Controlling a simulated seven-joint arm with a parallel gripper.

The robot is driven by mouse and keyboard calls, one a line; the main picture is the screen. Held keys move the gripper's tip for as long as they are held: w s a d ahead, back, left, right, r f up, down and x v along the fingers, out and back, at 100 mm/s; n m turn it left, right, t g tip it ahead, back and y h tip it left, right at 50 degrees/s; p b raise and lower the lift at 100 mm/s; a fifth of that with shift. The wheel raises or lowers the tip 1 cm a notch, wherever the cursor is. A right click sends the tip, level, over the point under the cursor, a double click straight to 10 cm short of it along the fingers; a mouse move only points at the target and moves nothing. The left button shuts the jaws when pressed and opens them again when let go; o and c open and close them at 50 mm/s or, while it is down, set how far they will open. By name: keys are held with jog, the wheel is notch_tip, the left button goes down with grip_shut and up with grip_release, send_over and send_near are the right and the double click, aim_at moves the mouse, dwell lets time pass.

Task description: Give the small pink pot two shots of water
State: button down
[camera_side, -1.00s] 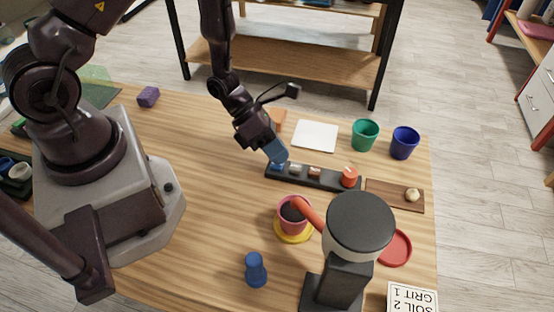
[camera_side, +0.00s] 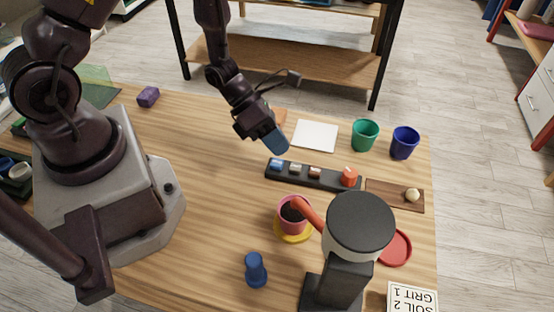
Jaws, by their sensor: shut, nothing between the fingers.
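The small pink pot (camera_side: 284,226) stands on a yellow saucer (camera_side: 293,238) and holds dark soil. A dark dispenser (camera_side: 360,226) stands to its right, and its red-orange spout (camera_side: 309,215) reaches over the pot's rim. A black button strip (camera_side: 331,180) lies behind the pot. It has a blue button (camera_side: 277,165), a white button (camera_side: 296,167), a brown button (camera_side: 315,172) and a red knob (camera_side: 349,177). My gripper (camera_side: 281,150) is shut and empty, a little above and behind the blue button, apart from it. Whether water is in the pot cannot be seen.
A blue peg-like object (camera_side: 256,270) stands in front of the pot. A green pot (camera_side: 364,135), a blue pot (camera_side: 404,142), a white pad (camera_side: 315,135), a wooden board (camera_side: 387,193) and a red saucer (camera_side: 396,248) are around. A card (camera_side: 411,298) reads "SOIL 2 GRIT 1".

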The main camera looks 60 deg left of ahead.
jog(key=shift+r, duration=2.1)
jog(key=shift+m, duration=0.3)
jog(key=s+a+r+m+y, duration=0.2)
jog(key=s+r+m, duration=0.2)
jog(key=r+m, duration=0.4)
jog(key=s+a+r+m+t+y, duration=0.1)
jog(key=s+a+r+m+y, duration=0.1)
jog(key=r+m, duration=0.6)
jog(key=s+a+r+m+y, duration=0.2)
jog(key=s+r+m+y, duration=0.2)
jog(key=r+m, duration=0.5)
jog(key=s+m, duration=0.2)
jog(key=m, duration=0.4)
jog(key=shift+m, duration=0.4)
